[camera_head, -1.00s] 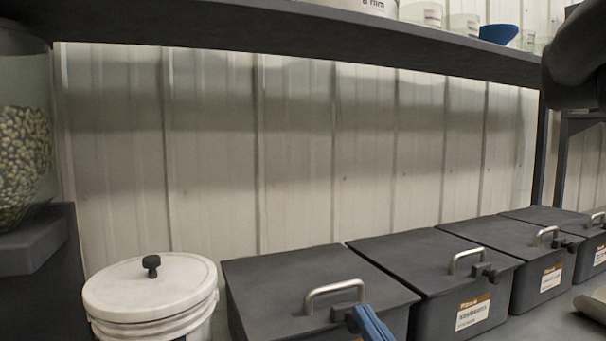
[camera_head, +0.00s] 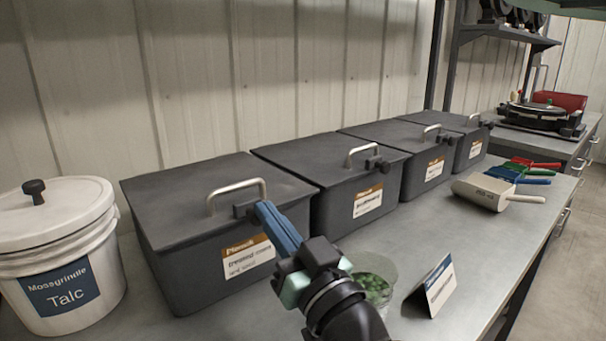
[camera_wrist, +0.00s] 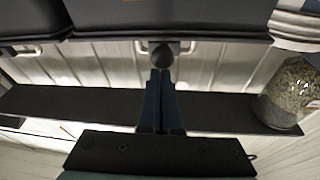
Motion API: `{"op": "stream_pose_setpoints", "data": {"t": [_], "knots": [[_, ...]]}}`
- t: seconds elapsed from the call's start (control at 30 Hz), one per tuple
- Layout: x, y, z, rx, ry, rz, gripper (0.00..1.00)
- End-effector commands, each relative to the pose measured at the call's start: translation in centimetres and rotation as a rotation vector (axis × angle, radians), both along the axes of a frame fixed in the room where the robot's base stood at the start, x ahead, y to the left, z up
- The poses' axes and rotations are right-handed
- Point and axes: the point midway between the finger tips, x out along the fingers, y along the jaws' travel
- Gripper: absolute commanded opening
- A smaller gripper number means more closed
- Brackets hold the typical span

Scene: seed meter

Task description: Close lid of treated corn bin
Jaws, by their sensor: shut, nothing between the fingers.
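The treated corn bin (camera_head: 200,270) is the leftmost dark box on the bench, with an orange-and-white label on its front. Its lid (camera_head: 190,190) lies flat over the box with no clear gap, and carries a silver arched handle (camera_head: 237,190). A dark knob-like catch (camera_head: 246,209) sits at the lid's front edge; it also shows in the wrist view (camera_wrist: 162,57). My gripper (camera_head: 262,208) has its blue fingers shut together and empty, tips at or very near the catch. In the wrist view the closed fingers (camera_wrist: 160,76) point at it; contact cannot be told.
Several similar lidded bins (camera_head: 335,170) stand in a row to the right. A white talc bucket (camera_head: 60,250) stands close at left. A cup of green seed (camera_head: 372,285) and a folded sign (camera_head: 432,285) are right of my gripper. A scoop (camera_head: 485,192) lies farther right.

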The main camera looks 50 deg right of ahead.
Motion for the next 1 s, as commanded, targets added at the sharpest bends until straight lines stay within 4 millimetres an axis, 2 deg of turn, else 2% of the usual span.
{"op": "stream_pose_setpoints", "data": {"t": [0.03,0.4,0.6,0.73,1.0], "knots": [[-0.2,0.0,-2.5,0.024,0.050,0.006,0.00],[-7.6,2.6,-3.0,0.010,0.020,0.000,0.00],[-10.5,3.7,-3.2,0.005,0.010,0.000,0.00],[-11.4,4.0,-3.2,0.002,0.006,0.000,0.00],[-11.6,4.1,-3.1,0.001,0.003,0.000,0.00]]}}
